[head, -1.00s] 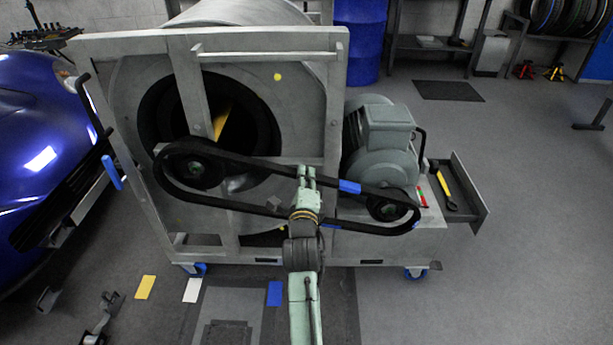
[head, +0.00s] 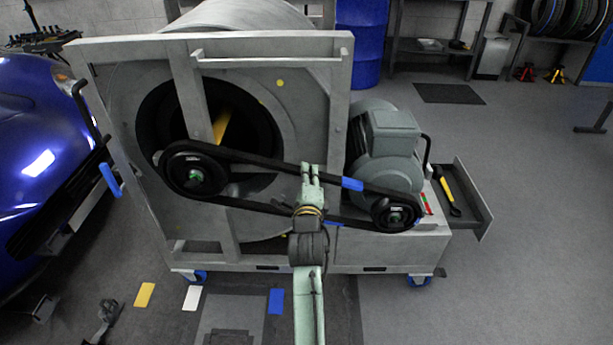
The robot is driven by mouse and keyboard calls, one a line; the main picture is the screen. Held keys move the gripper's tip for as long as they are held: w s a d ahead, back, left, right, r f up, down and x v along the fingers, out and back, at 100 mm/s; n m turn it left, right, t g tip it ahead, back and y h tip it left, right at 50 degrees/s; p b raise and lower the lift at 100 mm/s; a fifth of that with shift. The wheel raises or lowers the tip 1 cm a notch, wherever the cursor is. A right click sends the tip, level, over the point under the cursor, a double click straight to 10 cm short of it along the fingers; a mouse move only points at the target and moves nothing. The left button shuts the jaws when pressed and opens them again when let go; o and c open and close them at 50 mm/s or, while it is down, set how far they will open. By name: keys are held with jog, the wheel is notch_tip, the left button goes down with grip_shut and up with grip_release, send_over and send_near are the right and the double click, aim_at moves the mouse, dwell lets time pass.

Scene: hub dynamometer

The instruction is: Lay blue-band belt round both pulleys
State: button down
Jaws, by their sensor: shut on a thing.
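The black belt with blue bands (head: 255,161) spans from the large left pulley (head: 194,174) to the small right pulley (head: 396,213). Its ends curve closely round the outer rims of both pulleys. I cannot tell how fully it sits in the grooves. One blue band (head: 352,184) shows on the upper run, right of my gripper. A second blue patch shows near the lower run. My gripper (head: 311,170) is shut on the belt's upper run between the pulleys. My wrist hides part of the lower run.
The grey frame (head: 340,110) of the drum stands behind the belt. A grey motor (head: 385,145) is behind the right pulley. A tray (head: 473,213) with a yellow-handled tool is at right. A blue car (head: 40,160) stands close at left. Coloured floor cards (head: 275,301) lie in front.

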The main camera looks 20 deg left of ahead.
jog(key=shift+f, duration=0.15)
dwell(0.5)
jog(key=c, duration=1.6)
grip_release()
jog(key=shift+o, duration=0.2)
jog(key=shift+f, duration=0.1)
jog(key=o, duration=0.3)
jog(key=shift+o, duration=0.2)
jog(key=b+v, duration=0.1)
jog(key=v, duration=0.9)
dwell(0.4)
